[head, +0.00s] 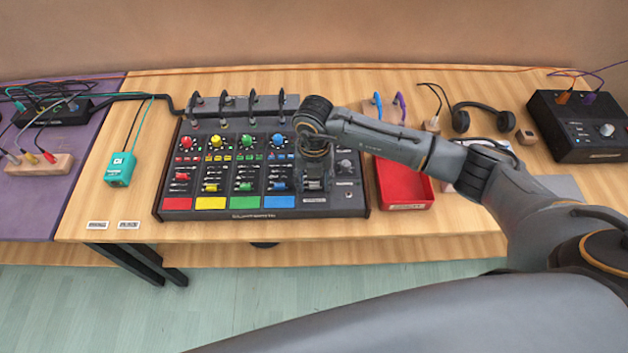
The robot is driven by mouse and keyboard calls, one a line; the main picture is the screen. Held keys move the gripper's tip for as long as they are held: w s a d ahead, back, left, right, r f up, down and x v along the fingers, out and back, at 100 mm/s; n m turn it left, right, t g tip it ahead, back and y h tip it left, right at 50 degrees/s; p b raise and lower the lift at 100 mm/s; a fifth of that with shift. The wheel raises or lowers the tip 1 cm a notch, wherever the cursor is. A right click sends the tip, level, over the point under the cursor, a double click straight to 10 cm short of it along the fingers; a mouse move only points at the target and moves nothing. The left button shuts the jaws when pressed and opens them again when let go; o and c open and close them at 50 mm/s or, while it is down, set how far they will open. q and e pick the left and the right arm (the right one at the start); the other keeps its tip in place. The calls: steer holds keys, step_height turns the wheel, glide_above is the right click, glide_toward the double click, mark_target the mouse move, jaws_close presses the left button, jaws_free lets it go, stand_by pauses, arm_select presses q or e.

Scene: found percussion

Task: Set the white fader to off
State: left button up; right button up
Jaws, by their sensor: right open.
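The dark mixer (220,216) lies on the wooden table, with red, yellow, green and blue channels from left to right. My right gripper (314,187) points down over the right part of the mixer, just right of the blue channel. It is open. I cannot tell whether it touches the panel. The white fader cannot be made out; the gripper and wrist cover that part of the panel. My left gripper is not in view.
A red tray (419,190) stands right of the mixer, under my right arm. A teal box (120,169) sits to the left. Black headphones (481,117) and a dark audio unit (575,140) are at the right. Cables run along the back.

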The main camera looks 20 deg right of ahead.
mark_target(314, 186)
step_height(314, 186, up, 12)
stand_by(0.5)
steer(key=shift+a, duration=0.1)
